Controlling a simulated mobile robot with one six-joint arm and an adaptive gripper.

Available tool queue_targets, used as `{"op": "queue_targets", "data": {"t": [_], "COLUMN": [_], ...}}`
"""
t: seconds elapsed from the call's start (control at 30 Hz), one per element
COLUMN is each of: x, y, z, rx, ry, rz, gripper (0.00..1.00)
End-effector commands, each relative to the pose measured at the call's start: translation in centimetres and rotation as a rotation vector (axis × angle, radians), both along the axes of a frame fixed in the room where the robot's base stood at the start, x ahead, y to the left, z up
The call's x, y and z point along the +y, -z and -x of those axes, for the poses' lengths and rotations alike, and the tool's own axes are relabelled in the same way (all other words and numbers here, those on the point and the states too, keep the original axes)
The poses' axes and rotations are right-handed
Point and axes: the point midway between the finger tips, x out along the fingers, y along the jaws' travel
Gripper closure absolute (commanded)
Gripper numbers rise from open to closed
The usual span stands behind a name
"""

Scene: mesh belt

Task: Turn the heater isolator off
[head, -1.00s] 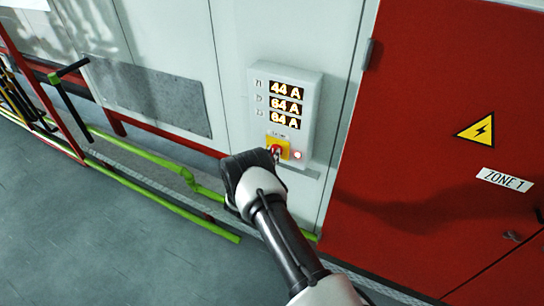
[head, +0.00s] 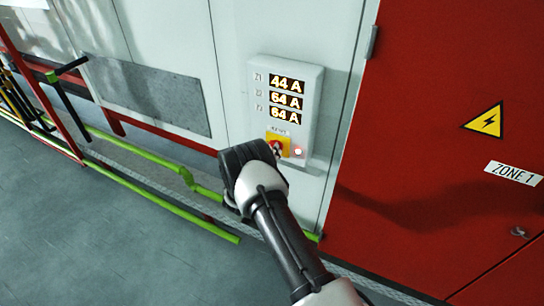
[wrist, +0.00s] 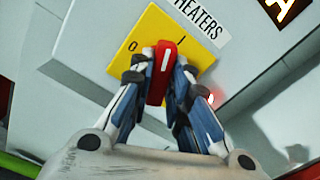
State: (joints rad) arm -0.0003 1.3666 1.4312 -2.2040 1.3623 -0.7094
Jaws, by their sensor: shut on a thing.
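The heater isolator is a red handle (wrist: 160,75) with a white line, on a yellow plate (wrist: 125,55) under a label ending in "HEATERS" (wrist: 198,25). The plate has small position marks near the top of the handle. In the wrist view my gripper (wrist: 160,82) has its two fingers closed on either side of the handle. In the head view my gripper (head: 262,160) partly hides the yellow plate (head: 284,139) and the red handle. The exact handle angle against the marks is hard to tell.
The isolator sits on a pale box (head: 316,95) with lit readouts (head: 287,101) of 44 A, 64 A and 64 A. A small lamp (head: 298,152) glows beside it. A red door (head: 430,110) stands to the right. Green rails (head: 165,205) run low on the left.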

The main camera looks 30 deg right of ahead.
Motion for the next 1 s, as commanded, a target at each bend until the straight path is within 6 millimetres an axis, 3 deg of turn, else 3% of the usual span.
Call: {"op": "queue_targets", "data": {"t": [1.0], "x": [0.00], "y": [0.10], "z": [-0.01], "rx": [0.737], "ry": [0.000], "rz": [0.573], "gripper": [1.00]}}
